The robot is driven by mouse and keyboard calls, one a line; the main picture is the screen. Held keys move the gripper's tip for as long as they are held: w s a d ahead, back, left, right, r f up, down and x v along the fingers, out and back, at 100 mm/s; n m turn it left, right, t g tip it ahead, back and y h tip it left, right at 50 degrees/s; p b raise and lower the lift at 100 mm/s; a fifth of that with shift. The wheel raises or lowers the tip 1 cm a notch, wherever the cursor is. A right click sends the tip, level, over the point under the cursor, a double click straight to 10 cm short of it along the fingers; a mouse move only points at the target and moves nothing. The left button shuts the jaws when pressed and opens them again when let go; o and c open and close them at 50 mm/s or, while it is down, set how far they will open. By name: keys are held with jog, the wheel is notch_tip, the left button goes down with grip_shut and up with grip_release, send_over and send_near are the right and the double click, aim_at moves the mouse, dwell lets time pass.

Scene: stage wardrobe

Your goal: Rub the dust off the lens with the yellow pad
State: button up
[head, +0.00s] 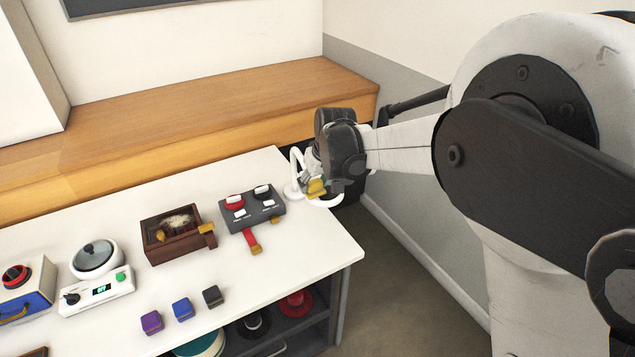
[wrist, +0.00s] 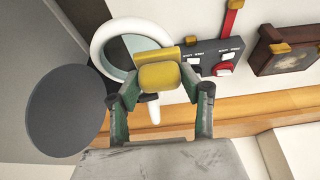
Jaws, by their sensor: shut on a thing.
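The yellow pad (head: 317,187) is held in my gripper (head: 322,180) at the table's far right corner. In the wrist view the pad (wrist: 160,77) sits between the two green-sided fingers (wrist: 158,92), which are shut on it. The lens is grey glass (wrist: 117,52) in a thick white ring; the ring also shows in the head view (head: 327,203) under my gripper. The pad overlaps the lower right part of the ring and glass in the wrist view; I cannot tell whether it touches. Dust on the glass is not clear to see, and part of the glass is hidden.
A grey switch box (head: 265,212) with a red lever stands left of the lens. Further left are a brown wooden box (head: 168,240), a white scale (head: 100,290) and several small cubes (head: 182,308). A wooden ledge (head: 220,110) runs behind. A dark disc (wrist: 68,112) shows beside my gripper.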

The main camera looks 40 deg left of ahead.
jog(key=shift+s, duration=0.1)
jog(key=shift+a+r, duration=0.1)
jog(key=shift+r, duration=0.4)
jog(key=shift+r+p, duration=1.1)
jog(key=shift+r, duration=1.35)
jog(key=shift+r+p, duration=0.5)
jog(key=shift+r, duration=1)
